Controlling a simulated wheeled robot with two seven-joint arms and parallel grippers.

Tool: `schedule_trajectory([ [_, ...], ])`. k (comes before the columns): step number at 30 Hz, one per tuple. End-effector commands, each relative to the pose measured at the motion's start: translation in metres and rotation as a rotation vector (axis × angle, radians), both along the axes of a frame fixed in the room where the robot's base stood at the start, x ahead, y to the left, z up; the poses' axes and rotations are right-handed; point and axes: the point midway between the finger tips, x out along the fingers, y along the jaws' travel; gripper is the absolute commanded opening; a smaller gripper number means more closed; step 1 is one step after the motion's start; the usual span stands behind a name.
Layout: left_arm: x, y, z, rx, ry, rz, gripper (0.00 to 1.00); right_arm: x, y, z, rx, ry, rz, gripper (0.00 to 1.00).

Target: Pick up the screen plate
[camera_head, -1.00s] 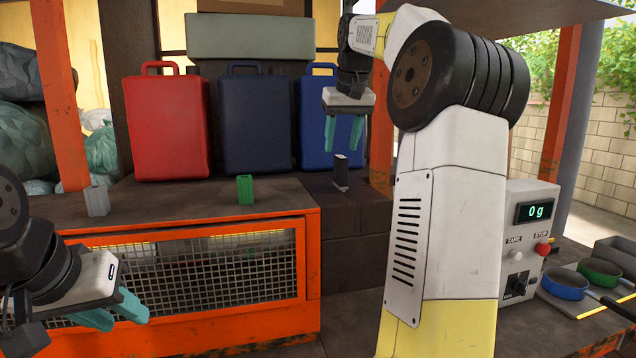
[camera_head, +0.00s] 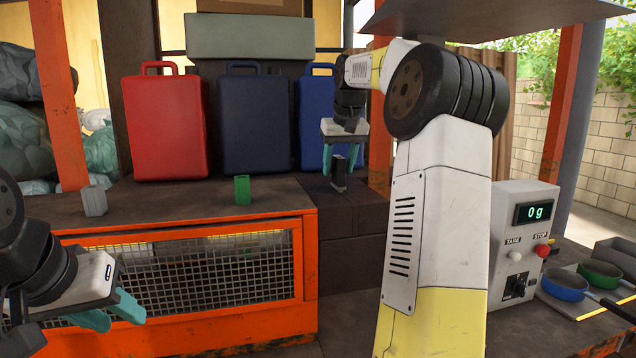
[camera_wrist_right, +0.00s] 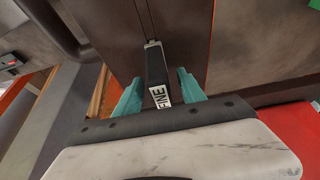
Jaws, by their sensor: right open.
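The screen plate is a narrow black upright piece (camera_head: 339,173) on the dark block to the right of the orange machine. In the right wrist view the plate (camera_wrist_right: 156,66) carries a white label reading "FINE". My right gripper (camera_head: 341,163) is open, its teal fingers pointing down on either side of the plate's upper part. In the right wrist view, the plate lies between the spread fingertips (camera_wrist_right: 157,82) with gaps on both sides. My left gripper (camera_head: 112,313) is open and empty in front of the orange machine at lower left.
Red (camera_head: 165,125) and dark blue (camera_head: 254,120) jerrycans, plus a brighter blue one (camera_head: 314,115), stand behind. A green piece (camera_head: 242,190) and grey piece (camera_head: 94,201) stand on the machine's top (camera_head: 180,210). A scale box (camera_head: 525,245) reading 0 g and two pans are at right.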

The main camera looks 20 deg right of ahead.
Motion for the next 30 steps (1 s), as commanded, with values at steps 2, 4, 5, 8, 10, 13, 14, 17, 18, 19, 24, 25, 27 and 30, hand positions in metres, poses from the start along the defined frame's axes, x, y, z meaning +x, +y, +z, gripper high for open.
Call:
schedule_trajectory([
  [2,0.000,0.000,0.000,0.000,0.000,0.000,0.36,0.000,0.000,0.000,0.000,0.000,0.000,0.43],
  [4,0.000,0.000,0.000,0.000,0.000,0.000,0.36,0.000,0.000,0.000,0.000,0.000,0.000,0.30],
  [5,0.000,0.000,0.000,0.000,0.000,0.000,0.36,0.000,0.000,0.000,0.000,0.000,0.000,0.24],
  [8,0.000,0.000,0.000,0.000,0.000,0.000,0.36,0.000,0.000,0.000,0.000,0.000,0.000,0.04],
  [10,0.000,0.000,0.000,0.000,0.000,0.000,0.36,0.000,0.000,0.000,0.000,0.000,0.000,0.00],
  [13,0.000,0.000,0.000,0.000,0.000,0.000,0.36,0.000,0.000,0.000,0.000,0.000,0.000,0.00],
  [14,0.000,0.000,0.000,0.000,0.000,0.000,0.36,0.000,0.000,0.001,0.000,-0.001,0.000,0.00],
  [17,0.000,0.000,0.000,0.000,0.000,0.000,0.36,0.000,0.000,0.001,0.000,-0.001,0.000,0.00],
  [18,0.000,0.000,0.000,0.000,0.000,0.000,0.36,0.000,0.000,0.001,0.000,-0.001,0.000,0.00],
  [19,0.000,0.000,0.000,0.000,0.000,0.000,0.36,0.000,0.000,0.001,0.000,-0.001,0.000,0.00],
  [24,0.000,0.000,0.000,0.000,0.000,0.000,0.36,0.000,0.000,0.007,0.000,-0.002,0.000,0.00],
  [25,0.000,0.000,0.000,0.000,0.000,0.000,0.36,0.000,0.000,0.010,0.000,-0.002,0.000,0.00],
  [27,0.000,0.000,0.000,0.000,0.000,0.000,0.36,0.001,0.000,0.017,-0.001,-0.003,0.001,0.00],
  [30,0.000,0.000,0.000,0.000,0.000,0.000,0.36,0.001,0.000,0.030,-0.001,-0.004,0.001,0.00],
])
